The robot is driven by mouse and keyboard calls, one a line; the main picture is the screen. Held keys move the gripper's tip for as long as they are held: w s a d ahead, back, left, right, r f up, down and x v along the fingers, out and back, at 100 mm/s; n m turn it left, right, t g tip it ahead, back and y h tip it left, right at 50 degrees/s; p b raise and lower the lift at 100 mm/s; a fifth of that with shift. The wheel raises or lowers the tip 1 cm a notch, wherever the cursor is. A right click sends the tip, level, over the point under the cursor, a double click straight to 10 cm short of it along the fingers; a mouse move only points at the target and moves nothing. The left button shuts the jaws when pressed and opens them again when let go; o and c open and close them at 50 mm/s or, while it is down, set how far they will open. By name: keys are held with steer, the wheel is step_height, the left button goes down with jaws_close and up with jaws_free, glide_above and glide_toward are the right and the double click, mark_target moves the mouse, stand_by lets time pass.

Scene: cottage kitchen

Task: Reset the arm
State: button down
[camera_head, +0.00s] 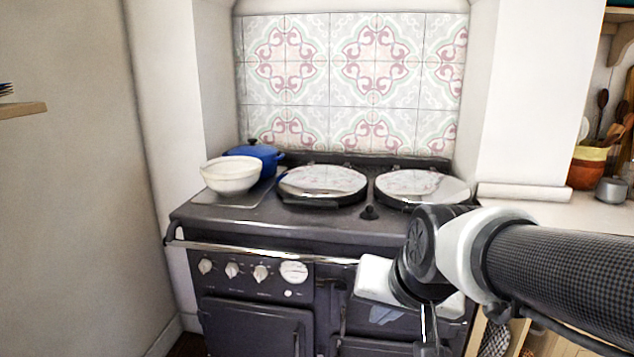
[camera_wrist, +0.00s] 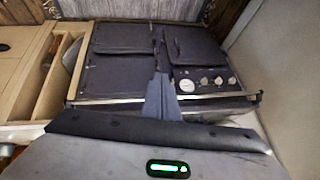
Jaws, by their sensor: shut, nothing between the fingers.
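My gripper (camera_head: 428,328) hangs at the lower right of the head view, in front of the dark range cooker, pointing down, with its lower end near the picture's bottom edge. In the wrist view my gripper (camera_wrist: 162,92) is at the middle, its fingers together with nothing between them. The cooker (camera_wrist: 115,75) appears upside down behind it, with its doors and knobs. My arm reaches in from the right of the head view, bent at the wrist. Whether the gripper touches the cooker front cannot be told; it appears apart.
The cooker (camera_head: 290,225) has a front rail (camera_head: 260,250) and two round lids (camera_head: 322,183). A cream bowl (camera_head: 231,176) and a blue pot (camera_head: 262,157) stand at its left. A counter (camera_head: 545,208) at right holds an orange pot (camera_head: 587,168). The left wall (camera_head: 75,180) is bare low down.

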steer(key=s+d+r+n+g, duration=0.15)
steer(key=s+d, duration=0.25)
steer(key=s, duration=0.6)
step_height(320, 180, up, 24)
steer(key=n+h+p, duration=0.1)
steer(key=p, duration=2.3)
steer(key=shift+s+r+p, duration=0.2)
steer(key=shift+p, duration=0.15)
